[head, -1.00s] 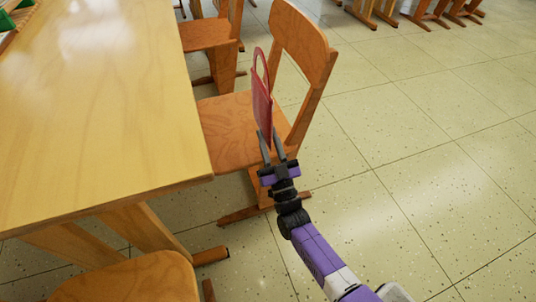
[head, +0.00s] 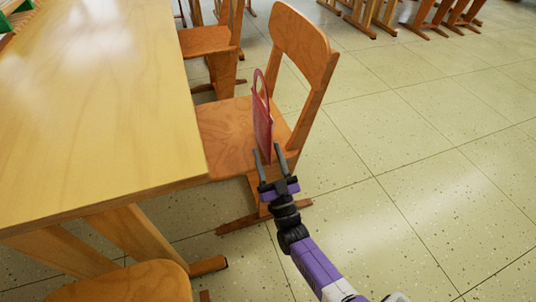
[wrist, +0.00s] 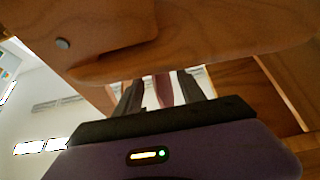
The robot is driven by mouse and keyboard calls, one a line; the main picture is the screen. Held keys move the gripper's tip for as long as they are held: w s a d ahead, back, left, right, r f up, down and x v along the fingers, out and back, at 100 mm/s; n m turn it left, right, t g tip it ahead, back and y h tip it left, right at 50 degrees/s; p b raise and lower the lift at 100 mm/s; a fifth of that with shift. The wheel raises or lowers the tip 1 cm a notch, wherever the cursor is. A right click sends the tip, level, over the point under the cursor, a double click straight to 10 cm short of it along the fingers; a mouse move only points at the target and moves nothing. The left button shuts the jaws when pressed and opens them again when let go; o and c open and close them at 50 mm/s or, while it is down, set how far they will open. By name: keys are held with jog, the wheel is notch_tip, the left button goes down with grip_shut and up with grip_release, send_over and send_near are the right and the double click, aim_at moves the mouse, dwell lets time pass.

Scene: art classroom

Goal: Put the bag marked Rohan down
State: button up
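A red bag (head: 263,125) with a looped handle stands upright over the seat of the wooden chair (head: 225,125), near the seat's front edge. No name is readable on it. My gripper (head: 268,150) is at the bag's lower near end, its fingers spread on either side. In the wrist view a strip of the bag (wrist: 163,92) shows between the two dark fingers (wrist: 160,95), with gaps on both sides. The bag appears to rest on the seat, though its bottom contact is partly hidden.
A wooden table (head: 95,110) stands left of the chair. The chair's backrest (head: 300,45) rises right of the bag. Another chair (head: 205,42) stands behind, and a seat (head: 125,285) is at the lower left. The floor on the right (head: 420,190) is clear.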

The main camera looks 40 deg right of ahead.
jog(key=shift+r, duration=0.15)
jog(key=s+a+f+n+g+y+p, duration=0.15)
jog(key=s+f, duration=0.25)
jog(key=s, duration=0.6)
jog(key=s+a+f+n+y, duration=0.1)
jog(key=s+a+f+y, duration=0.15)
jog(key=s, duration=0.65)
jog(key=s+a+r+g+y, duration=0.1)
jog(key=s+a+r+g, duration=0.2)
jog(key=s+r, duration=0.4)
jog(key=s+a+r+g+y, duration=0.1)
jog(key=s+a+r+g, duration=0.3)
jog(key=s+r, duration=0.4)
jog(key=s, duration=0.5)
jog(key=shift+r+n+y, duration=0.15)
jog(key=shift+n+y, duration=0.15)
jog(key=shift+n, duration=0.05)
